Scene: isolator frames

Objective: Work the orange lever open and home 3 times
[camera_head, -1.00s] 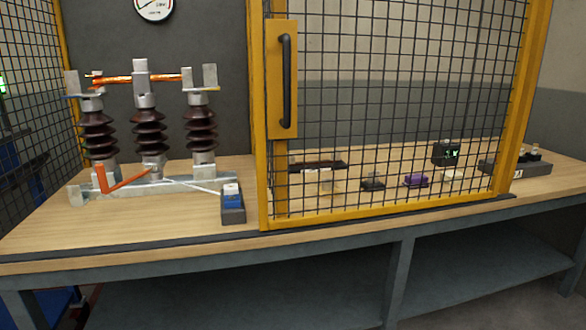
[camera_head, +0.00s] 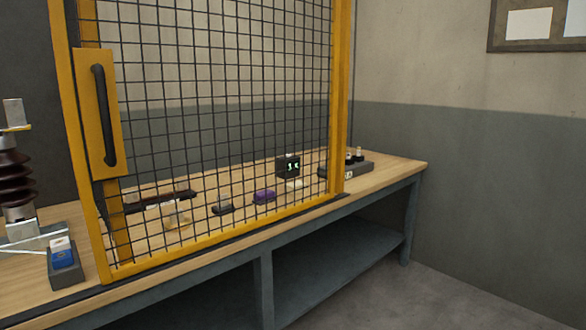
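The orange lever is out of the head view at this moment. Only the right end of the isolator frame shows, with one dark ribbed insulator (camera_head: 14,178) and its upright metal clip (camera_head: 14,112) at the left edge. Part of the pale metal base (camera_head: 28,238) shows below it. Neither of my grippers is in view.
A yellow-framed mesh door (camera_head: 92,240) with a black handle (camera_head: 104,115) stands along the wooden bench (camera_head: 400,167). A grey block with a blue and white top (camera_head: 62,258) sits left of it. Behind the mesh are a purple item (camera_head: 264,196) and a small display (camera_head: 288,167).

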